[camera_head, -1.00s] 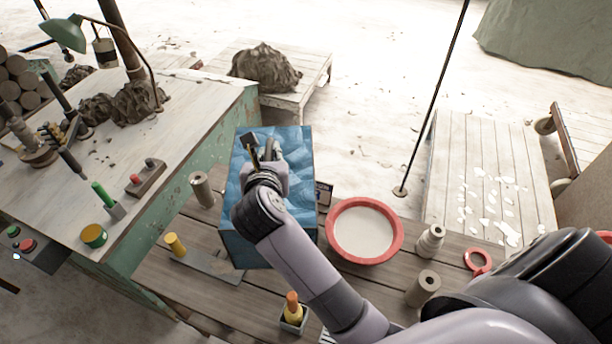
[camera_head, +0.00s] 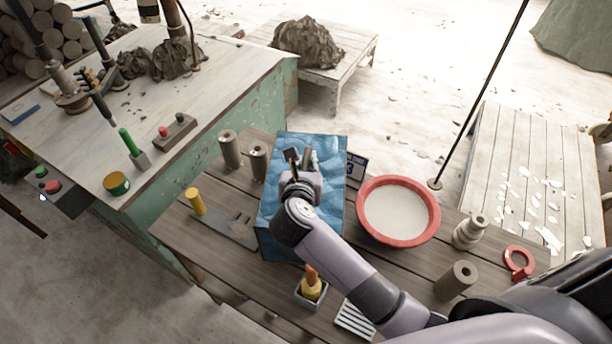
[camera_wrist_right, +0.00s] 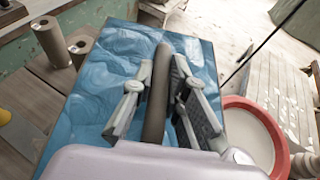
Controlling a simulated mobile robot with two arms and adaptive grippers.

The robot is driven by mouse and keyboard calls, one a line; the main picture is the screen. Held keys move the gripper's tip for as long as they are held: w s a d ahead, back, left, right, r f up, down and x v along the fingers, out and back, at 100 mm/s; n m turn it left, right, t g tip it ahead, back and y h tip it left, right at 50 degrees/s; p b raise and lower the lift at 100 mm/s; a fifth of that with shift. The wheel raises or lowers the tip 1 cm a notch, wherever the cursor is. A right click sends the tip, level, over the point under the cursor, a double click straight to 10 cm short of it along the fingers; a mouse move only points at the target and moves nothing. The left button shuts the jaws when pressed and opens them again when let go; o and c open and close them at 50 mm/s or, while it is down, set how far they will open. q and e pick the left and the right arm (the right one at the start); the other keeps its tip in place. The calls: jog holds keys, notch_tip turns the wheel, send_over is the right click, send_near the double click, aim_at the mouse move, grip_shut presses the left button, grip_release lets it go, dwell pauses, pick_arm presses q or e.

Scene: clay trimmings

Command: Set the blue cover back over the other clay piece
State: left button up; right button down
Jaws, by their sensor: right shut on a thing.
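The blue cover (camera_head: 326,147) is a box-like shape with a rippled blue top and sits at the middle of the plank table. It also fills much of the right wrist view (camera_wrist_right: 100,75). My right gripper (camera_head: 302,162) is above its top. In the wrist view its fingers (camera_wrist_right: 160,95) are shut on the brown upright handle bar of the cover. Two grey-brown clay cylinders, a left one (camera_head: 229,150) and a right one (camera_head: 257,163), stand uncovered just left of the cover. Anything under the cover is hidden. I cannot tell whether its bottom edge touches the table. My left gripper is out of view.
A red bowl (camera_head: 432,232) of pale liquid stands close right of the cover. A numbered card (camera_head: 357,166) is behind. A yellow-handled tool (camera_head: 195,201) lies left, a small pot with an orange-tipped item (camera_head: 311,285) in front. More cylinders (camera_head: 456,281) stand at right.

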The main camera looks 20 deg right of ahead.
notch_tip(320, 180, down, 3)
jog(key=shift+w+f+b, duration=0.1)
jog(key=shift+b, duration=0.85)
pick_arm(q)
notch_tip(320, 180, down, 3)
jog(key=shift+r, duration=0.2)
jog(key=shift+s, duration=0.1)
pick_arm(e)
jog(key=shift+f, duration=0.1)
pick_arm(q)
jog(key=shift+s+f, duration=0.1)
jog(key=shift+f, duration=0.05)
pick_arm(e)
jog(key=c, duration=1.6)
grip_release()
